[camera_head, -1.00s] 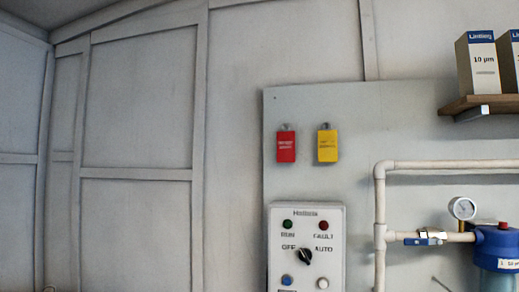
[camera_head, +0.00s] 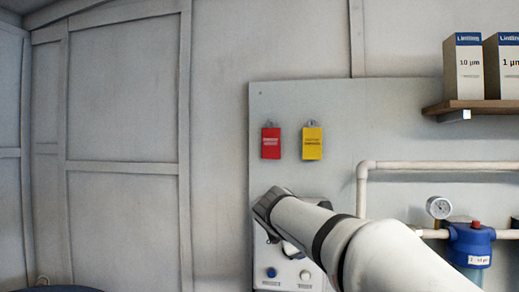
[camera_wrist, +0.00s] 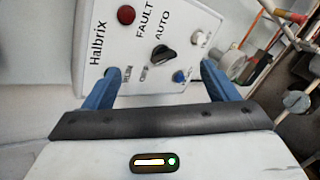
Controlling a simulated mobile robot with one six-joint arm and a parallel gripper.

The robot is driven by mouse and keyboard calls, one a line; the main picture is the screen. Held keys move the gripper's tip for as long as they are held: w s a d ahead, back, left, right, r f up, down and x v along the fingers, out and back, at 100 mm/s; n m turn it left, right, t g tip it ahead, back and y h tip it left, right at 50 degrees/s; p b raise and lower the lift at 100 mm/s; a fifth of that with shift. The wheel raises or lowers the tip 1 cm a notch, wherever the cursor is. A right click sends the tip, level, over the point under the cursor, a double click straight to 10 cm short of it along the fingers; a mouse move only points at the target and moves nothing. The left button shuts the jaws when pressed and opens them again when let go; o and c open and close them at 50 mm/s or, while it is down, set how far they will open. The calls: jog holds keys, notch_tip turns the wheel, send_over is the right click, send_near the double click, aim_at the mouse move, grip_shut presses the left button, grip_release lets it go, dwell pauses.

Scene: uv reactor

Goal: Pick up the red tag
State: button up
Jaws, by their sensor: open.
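The red tag (camera_head: 271,143) hangs from a hook on the grey panel, in the middle of the head view. A yellow tag (camera_head: 312,143) hangs just to its right. My gripper (camera_wrist: 160,80) is open and empty, with its two blue fingers apart in the wrist view. In the head view its end of my arm is below the red tag, in front of the control box. The fingers are hard to make out there. The red tag does not show in the wrist view.
The white control box (camera_head: 262,262) with a selector knob (camera_wrist: 163,54) and buttons is partly hidden behind my arm. Pale pipes (camera_head: 440,165), a gauge (camera_head: 439,207) and a blue filter housing (camera_head: 470,240) are on the right. A shelf (camera_head: 480,105) holds boxes. The wall left of the panel is bare.

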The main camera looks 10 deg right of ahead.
jog(key=w+a+r+n+t+p, duration=0.25)
jog(key=w+r+n, duration=0.5)
jog(key=r, duration=0.55)
jog(key=n+t+h+p, duration=0.1)
jog(key=n+t+p, duration=0.1)
jog(key=n+t, duration=0.3)
send_near(271, 141)
jog(key=w+r+g, duration=0.1)
jog(key=w, duration=0.1)
jog(key=shift+n, duration=0.35)
jog(key=p+x, duration=0.1)
jog(key=x, duration=0.2)
jog(key=p+x, duration=0.2)
jog(key=x, duration=0.1)
jog(key=shift+w+d+f, duration=0.1)
jog(key=shift+w+d, duration=0.05)
jog(key=shift+d, duration=0.15)
jog(key=shift+c, duration=0.2)
jog(key=c, duration=1)
